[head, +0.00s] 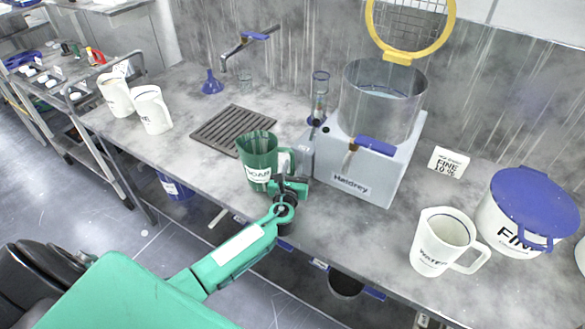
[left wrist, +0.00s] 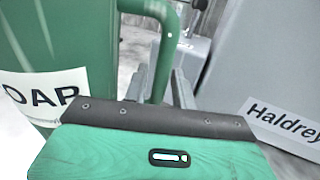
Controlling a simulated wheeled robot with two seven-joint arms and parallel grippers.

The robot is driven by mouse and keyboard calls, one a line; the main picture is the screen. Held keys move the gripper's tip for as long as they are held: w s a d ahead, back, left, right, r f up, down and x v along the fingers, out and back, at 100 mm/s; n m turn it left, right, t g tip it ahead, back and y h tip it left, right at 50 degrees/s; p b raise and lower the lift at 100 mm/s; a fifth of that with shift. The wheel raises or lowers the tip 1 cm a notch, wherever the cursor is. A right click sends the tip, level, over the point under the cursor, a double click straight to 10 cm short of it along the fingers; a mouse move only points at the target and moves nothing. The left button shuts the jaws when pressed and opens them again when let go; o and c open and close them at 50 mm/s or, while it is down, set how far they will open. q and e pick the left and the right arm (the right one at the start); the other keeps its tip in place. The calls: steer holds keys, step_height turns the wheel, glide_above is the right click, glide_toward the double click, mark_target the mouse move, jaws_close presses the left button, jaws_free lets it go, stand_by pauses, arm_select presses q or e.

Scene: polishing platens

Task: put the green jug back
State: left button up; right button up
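The green jug (head: 257,157) stands upright on the grey bench, just right of a dark slatted drain grate (head: 234,128). It has a white label on its front and a handle on its right side. In the left wrist view the jug (left wrist: 75,40) fills the left side, with its handle (left wrist: 163,55) in front of my gripper. My left gripper (head: 290,186) is at the handle, low on the jug's right side. The grey fingers (left wrist: 180,90) show close beside the handle. I cannot tell whether they are closed on it. My right gripper is out of view.
A grey machine (head: 365,165) with a clear tank stands close right of the jug. A white jug (head: 445,242) and a blue-lidded tub (head: 525,212) stand farther right. Two white jugs (head: 152,110) stand at the left end. A tap (head: 248,40) overhangs the back.

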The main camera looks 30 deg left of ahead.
arm_select(q)
steer(key=shift+o, duration=0.7)
steer(key=shift+r, duration=0.15)
steer(key=b+v, duration=0.1)
steer(key=v, duration=0.9)
steer(key=shift+s+b, duration=0.25)
steer(key=shift+b, duration=0.1)
steer(key=shift+v, duration=0.75)
